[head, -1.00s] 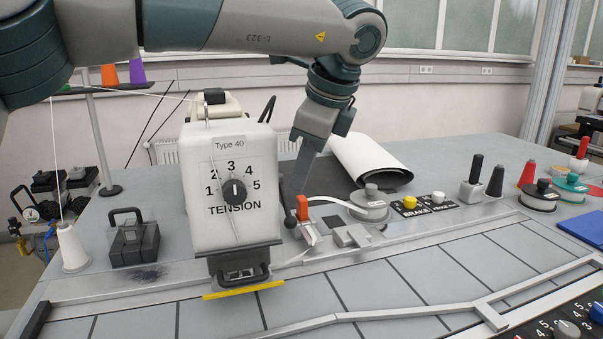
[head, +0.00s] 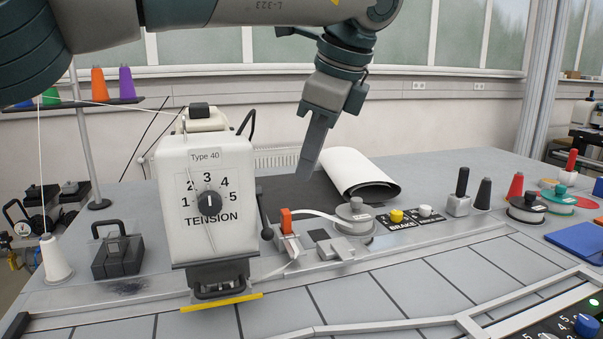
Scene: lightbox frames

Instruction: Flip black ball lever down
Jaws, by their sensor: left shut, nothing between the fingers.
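The white machine head (head: 215,230) carries a TENSION dial and "Type 40" label, left of centre in the head view. The black ball lever (head: 263,212) is on its right side; its thin rod points down, with the black ball (head: 267,233) at the lower end. A black curved handle (head: 250,124) rises behind the head. My left gripper (head: 307,177) points down, shut and empty, above and to the right of the ball, apart from it. My right gripper is out of view.
An orange-topped clamp (head: 286,222) stands just right of the ball. A white roll (head: 358,178) lies on a dark mat behind. A bobbin (head: 354,215), yellow BRAKE button (head: 396,216) and several knobs stand right. A black weight (head: 121,252) and thread cone (head: 55,260) stand left.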

